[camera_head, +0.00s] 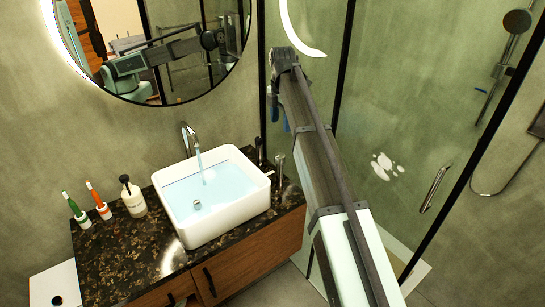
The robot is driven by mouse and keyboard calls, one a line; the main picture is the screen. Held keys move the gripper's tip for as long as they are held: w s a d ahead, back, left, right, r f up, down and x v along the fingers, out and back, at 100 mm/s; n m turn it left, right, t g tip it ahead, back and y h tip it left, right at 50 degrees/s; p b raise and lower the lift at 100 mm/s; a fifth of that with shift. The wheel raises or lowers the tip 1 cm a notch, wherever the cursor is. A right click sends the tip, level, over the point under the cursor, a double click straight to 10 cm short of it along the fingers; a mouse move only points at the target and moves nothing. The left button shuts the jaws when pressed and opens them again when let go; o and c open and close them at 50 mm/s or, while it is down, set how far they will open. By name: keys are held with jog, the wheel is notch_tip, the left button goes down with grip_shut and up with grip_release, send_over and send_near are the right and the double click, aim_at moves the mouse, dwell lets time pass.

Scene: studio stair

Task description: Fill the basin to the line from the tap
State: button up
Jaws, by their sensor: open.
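The white rectangular basin (228,226) sits on the dark speckled counter and holds pale blue water (225,187). A stream runs from the chrome tap (187,138) at its back into the water. A small round metal piece (197,204) shows in the basin, perhaps the drain. A slim metal upright (280,165), possibly a tap handle, stands right of the basin. My gripper (280,116), with blue fingertips partly hidden by my arm, is open and empty in the picture above this upright, apart from the basin.
A soap bottle (132,198) and two toothbrushes (98,202) in holders stand left of the basin on the counter (130,262). A dark cylinder (259,148) stands behind it. A glass shower panel (400,130) lies right of my arm. A round mirror (150,50) hangs above.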

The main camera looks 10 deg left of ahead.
aim_at(280, 155)
notch_tip(280, 155, down, 14)
jog(key=m, duration=1.5)
jog(key=shift+r, duration=0.1)
jog(key=c, duration=1.1)
